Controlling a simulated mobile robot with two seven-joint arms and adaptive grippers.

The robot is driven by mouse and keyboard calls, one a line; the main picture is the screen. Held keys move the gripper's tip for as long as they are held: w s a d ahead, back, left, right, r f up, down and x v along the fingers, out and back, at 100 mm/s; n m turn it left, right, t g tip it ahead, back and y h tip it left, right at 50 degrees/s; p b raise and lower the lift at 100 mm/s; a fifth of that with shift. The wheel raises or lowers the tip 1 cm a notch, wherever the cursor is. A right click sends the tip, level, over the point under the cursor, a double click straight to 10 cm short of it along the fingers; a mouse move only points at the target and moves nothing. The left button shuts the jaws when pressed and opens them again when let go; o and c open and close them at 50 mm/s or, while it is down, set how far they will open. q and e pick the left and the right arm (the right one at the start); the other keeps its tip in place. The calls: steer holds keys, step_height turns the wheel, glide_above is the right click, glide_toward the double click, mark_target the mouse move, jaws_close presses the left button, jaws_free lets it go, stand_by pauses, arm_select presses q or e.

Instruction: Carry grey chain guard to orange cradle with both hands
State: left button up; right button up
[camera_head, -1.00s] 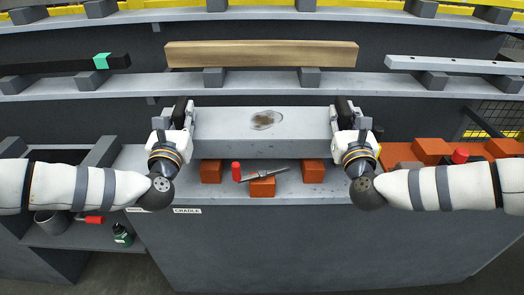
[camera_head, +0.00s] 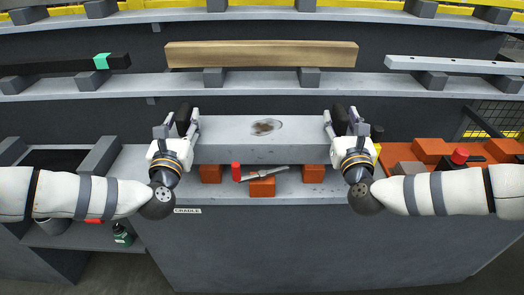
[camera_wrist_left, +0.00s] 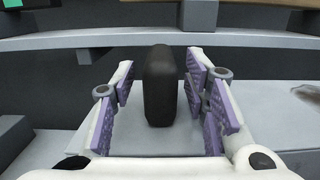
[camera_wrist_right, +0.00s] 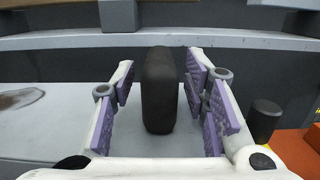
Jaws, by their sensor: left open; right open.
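The grey chain guard (camera_head: 225,134), a long grey bar with a brown smudge on top, lies level over orange blocks of the cradle (camera_head: 313,174) and appears to rest on them. A black upright handle stands at each end. My left gripper (camera_head: 181,124) is open around the left handle (camera_wrist_left: 161,88), with a gap on both sides in the left wrist view. My right gripper (camera_head: 342,124) is open around the right handle (camera_wrist_right: 159,88), also with gaps to its pads. The guard's underside and back are hidden.
A red cylinder (camera_head: 236,172) and a grey metal tool (camera_head: 264,173) lie in front under the guard. Orange blocks (camera_head: 432,151) stand at right beside a dark cylinder (camera_wrist_right: 264,121). A shelf with a wooden beam (camera_head: 262,55) runs behind.

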steer(key=shift+s+f, duration=0.1)
steer(key=shift+s, duration=0.2)
arm_select(q)
steer(key=s+f, duration=0.1)
steer(key=s, duration=1)
arm_select(e)
steer(key=s+f, duration=0.1)
steer(key=s, duration=1)
steer(key=shift+s, duration=0.2)
arm_select(q)
steer(key=shift+f, duration=0.1)
